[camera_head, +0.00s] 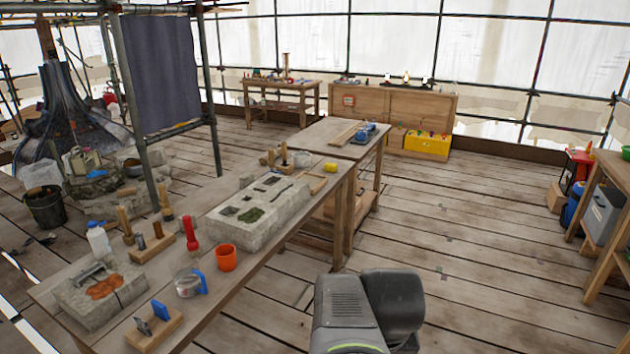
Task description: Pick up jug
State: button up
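A small grey metal vessel with a blue handle (188,283), which looks like the jug, stands upright near the front edge of the long wooden workbench (262,292). Its handle is on its right side. An orange cup (227,259) stands behind it and to the right, apart from it. A white bottle (98,240) stands farther left on the bench. My grey arm shows at the bottom centre, right of the bench and apart from the vessel. My gripper's fingers are not visible.
A stone block with reddish patches (100,295) and a wooden block holding tools (154,330) flank the vessel. Plank floor (460,240) is open to the right.

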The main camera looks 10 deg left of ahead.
aim_at(189, 284)
jog(key=u, duration=1.35)
jog(key=i+l, duration=0.3)
jog(key=i+l+z, duration=0.15)
jog(key=i+l, duration=0.15)
jog(key=i, duration=0.25)
